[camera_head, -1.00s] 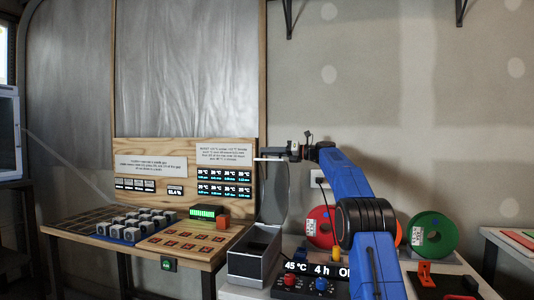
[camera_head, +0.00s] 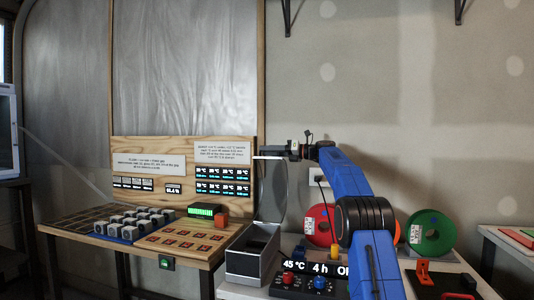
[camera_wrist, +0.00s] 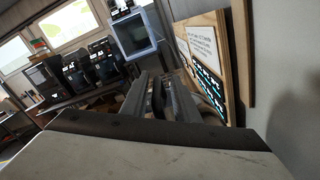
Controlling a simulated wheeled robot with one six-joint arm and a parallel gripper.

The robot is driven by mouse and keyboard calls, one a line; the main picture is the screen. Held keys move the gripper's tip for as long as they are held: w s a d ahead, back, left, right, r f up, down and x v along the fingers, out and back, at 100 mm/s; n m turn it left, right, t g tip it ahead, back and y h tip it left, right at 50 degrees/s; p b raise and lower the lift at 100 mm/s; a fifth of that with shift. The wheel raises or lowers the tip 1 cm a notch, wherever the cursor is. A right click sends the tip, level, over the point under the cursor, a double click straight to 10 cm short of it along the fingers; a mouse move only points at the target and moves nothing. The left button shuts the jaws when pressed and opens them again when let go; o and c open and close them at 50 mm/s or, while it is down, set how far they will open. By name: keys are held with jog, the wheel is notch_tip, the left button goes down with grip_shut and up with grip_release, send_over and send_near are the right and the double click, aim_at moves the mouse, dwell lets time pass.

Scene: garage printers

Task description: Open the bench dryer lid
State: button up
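The bench dryer (camera_head: 246,264) is an open-topped grey box on the white bench in the head view. Its curved grey lid (camera_head: 271,192) stands raised, nearly upright, above the back of the box, so the dark inside shows. My gripper (camera_head: 272,153) is at the lid's top edge, reaching in from the right. Whether it touches the lid is unclear. In the wrist view, the dark fingers of my gripper (camera_wrist: 160,97) lie close together with a dark strip between them. Whether they are open or shut is unclear.
A control panel (camera_head: 307,284) reading 45 °C and 4 h is right of the dryer. Red (camera_head: 318,226) and green (camera_head: 431,234) spools stand behind my arm. A wooden table (camera_head: 130,240) with grey blocks is to the left.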

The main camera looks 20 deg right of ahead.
jog(key=v, duration=1.7)
jog(key=s+a+f+n+g+h, duration=0.2)
jog(key=s+a+f+n+h, duration=0.35)
jog(key=s+a, duration=0.7)
jog(key=s+a+f+n+g+h, duration=0.2)
jog(key=s+a+f+n, duration=0.55)
jog(key=s+a, duration=0.5)
jog(key=s+f+n+g+h, duration=0.1)
jog(key=s+f+n+h, duration=0.2)
jog(key=s+f+n, duration=0.6)
jog(key=s+f+n+h, duration=0.4)
jog(key=s+f+n, duration=0.4)
jog(key=s+f, duration=1.1)
jog(key=s, duration=0.7)
jog(key=shift+s+n+g, duration=0.15)
jog(key=shift+n+g, duration=0.25)
